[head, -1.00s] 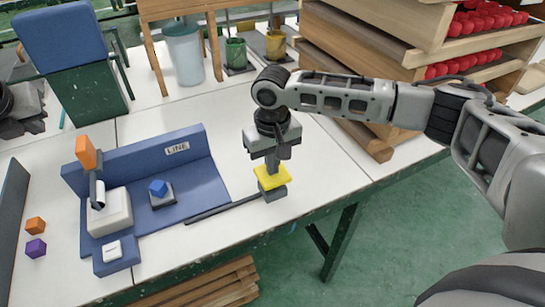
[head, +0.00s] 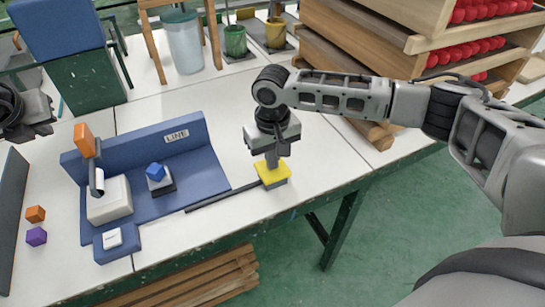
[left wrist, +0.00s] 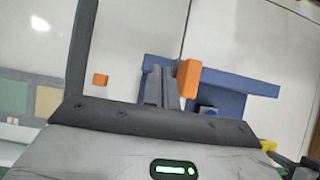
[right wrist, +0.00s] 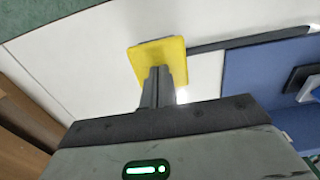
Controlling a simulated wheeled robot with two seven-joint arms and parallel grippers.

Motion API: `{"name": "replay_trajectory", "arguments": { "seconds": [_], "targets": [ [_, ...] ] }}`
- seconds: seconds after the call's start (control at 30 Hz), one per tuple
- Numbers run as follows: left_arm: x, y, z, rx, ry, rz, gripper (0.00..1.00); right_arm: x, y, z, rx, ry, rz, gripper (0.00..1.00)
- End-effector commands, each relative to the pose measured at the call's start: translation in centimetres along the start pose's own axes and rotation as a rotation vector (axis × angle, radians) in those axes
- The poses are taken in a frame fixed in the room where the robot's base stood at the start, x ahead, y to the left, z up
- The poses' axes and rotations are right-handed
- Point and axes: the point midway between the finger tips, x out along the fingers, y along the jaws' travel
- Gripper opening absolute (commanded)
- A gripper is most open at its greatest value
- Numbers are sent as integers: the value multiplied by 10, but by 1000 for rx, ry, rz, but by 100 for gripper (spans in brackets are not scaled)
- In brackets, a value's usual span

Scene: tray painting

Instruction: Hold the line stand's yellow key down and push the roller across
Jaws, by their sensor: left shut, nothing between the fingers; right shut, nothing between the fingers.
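The blue line stand (head: 200,170) sits on the white table, marked LINE on its back wall. Its yellow key (head: 270,172) is on a grey base, joined by a dark bar at the stand's right. My shut right gripper (head: 272,162) points down with its fingertips on the key, also seen in the right wrist view (right wrist: 157,75). The key sits low on its base. The roller's orange handle (head: 84,140) rises above a white block (head: 108,200) at the stand's left. My left gripper (left wrist: 165,85) is shut and empty; its fingers appear beside the orange handle (left wrist: 189,78) in the left wrist view.
A blue faceted piece (head: 155,171) rests on a small pad on the stand. Orange (head: 35,213) and purple (head: 36,236) cubes lie to the left. Wooden trays of red pieces (head: 460,55) stand at back right. Bare table lies behind the stand.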

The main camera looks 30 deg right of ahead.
Motion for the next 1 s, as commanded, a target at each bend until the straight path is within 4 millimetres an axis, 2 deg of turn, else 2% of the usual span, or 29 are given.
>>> {"name": "replay_trajectory", "arguments": {
  "seconds": [0.7,1.0],
  "targets": [
    [48,0,-33,-1,2,0,0,2,0,1,-1,-3,2,0],
    [54,-1,-37,0,0,-1,0,2,0,1,-1,-3,2,0]
  ]
}}
